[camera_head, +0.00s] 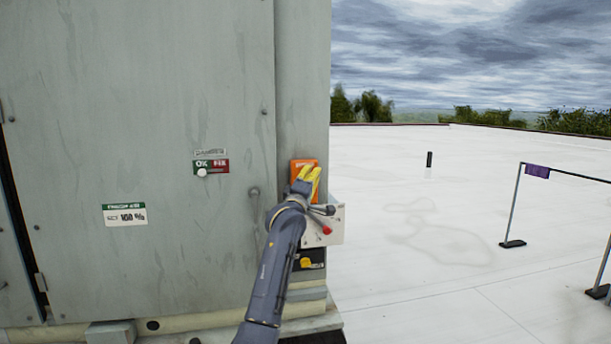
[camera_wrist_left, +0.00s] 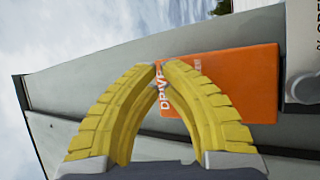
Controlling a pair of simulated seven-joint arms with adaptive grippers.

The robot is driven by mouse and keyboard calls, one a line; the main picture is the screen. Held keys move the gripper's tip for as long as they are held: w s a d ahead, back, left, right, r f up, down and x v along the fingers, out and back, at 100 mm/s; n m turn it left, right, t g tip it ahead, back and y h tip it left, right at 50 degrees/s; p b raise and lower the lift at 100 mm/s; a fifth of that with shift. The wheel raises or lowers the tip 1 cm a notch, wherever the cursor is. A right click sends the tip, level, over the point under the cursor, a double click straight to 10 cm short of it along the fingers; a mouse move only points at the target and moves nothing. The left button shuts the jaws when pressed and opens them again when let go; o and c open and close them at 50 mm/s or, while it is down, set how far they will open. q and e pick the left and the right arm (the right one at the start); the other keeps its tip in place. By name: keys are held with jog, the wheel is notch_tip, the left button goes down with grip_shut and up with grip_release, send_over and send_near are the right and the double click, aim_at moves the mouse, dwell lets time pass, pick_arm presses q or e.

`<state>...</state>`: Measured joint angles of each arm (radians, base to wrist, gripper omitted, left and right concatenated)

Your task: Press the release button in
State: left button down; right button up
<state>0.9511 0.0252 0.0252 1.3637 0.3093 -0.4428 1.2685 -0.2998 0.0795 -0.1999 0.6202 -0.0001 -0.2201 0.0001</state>
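My left gripper (camera_head: 309,178) has yellow fingers and is in front of an orange plate (camera_head: 303,163) on the cooler's right-hand panel. In the left wrist view its fingertips (camera_wrist_left: 160,70) meet, with nothing seen between them, and overlap the orange plate (camera_wrist_left: 235,85) marked with white "DRIVE" lettering. I cannot tell whether they touch it. Just below is a pale box (camera_head: 335,222) with a red knob (camera_head: 327,230) and a dark lever. A yellow round part (camera_head: 306,262) sits on a dark plate lower down. Which one is the release button is not clear. My right gripper is not in view.
The grey cooler cabinet (camera_head: 150,90) fills the left side, with a red-green plate (camera_head: 221,166) and a white-green label (camera_head: 125,214). A thin barrier frame (camera_head: 516,205) stands on the right. The white roof (camera_head: 420,270) between is clear.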

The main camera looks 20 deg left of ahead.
pick_arm(q)
jog(key=shift+w+a, duration=0.3)
jog(key=shift+w, duration=0.15)
dwell(0.6)
jog(key=shift+s+d, duration=0.15)
jog(key=shift+s, duration=0.05)
jog(key=shift+s+d, duration=0.15)
jog(key=shift+s, duration=0.2)
jog(key=shift+s+d, duration=0.5)
jog(key=shift+s, duration=0.35)
jog(key=shift+s+d, duration=0.45)
jog(key=shift+s, duration=0.45)
jog(key=shift+s+d, duration=0.5)
jog(key=shift+s, duration=0.35)
